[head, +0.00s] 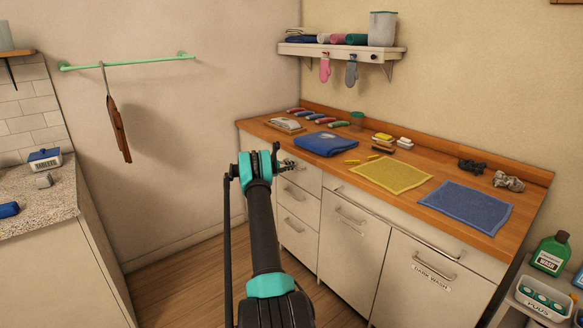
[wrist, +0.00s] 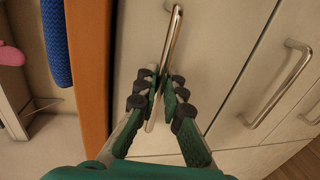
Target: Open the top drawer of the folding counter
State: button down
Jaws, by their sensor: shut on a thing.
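The folding counter (head: 352,252) has pale fronts and a wooden top, with a column of drawers at its left end. The top drawer (head: 308,178) is partly hidden behind my gripper (head: 286,165) in the head view. Its front looks flush with the cabinet, as far as I can tell. In the wrist view, my gripper (wrist: 164,92) is shut on the metal bar handle (wrist: 176,24) of the top drawer front (wrist: 140,42). One fingertip pad sits on each side of the bar. A second handle (wrist: 282,85), on the drawer below, is free to the right.
Folded blue cloth (head: 325,143), a yellow mat (head: 391,174) and a blue mat (head: 465,204) lie on the top. Doors with bar handles stand right of the drawers. Wooden floor (head: 185,275) is clear to the left. A stone-topped cabinet (head: 50,207) stands far left.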

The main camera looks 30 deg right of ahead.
jog(key=shift+a, duration=0.1)
dwell(0.3)
jog(key=f+v, duration=0.2)
jog(key=v, duration=1.2)
jog(key=a+f+v, duration=0.1)
jog(key=f+v, duration=0.2)
jog(key=v, duration=1.2)
jog(key=shift+f, duration=0.2)
jog(key=c, duration=1.9)
grip_release()
jog(key=shift+a, duration=0.1)
jog(key=v, duration=1.2)
jog(key=shift+s, duration=0.1)
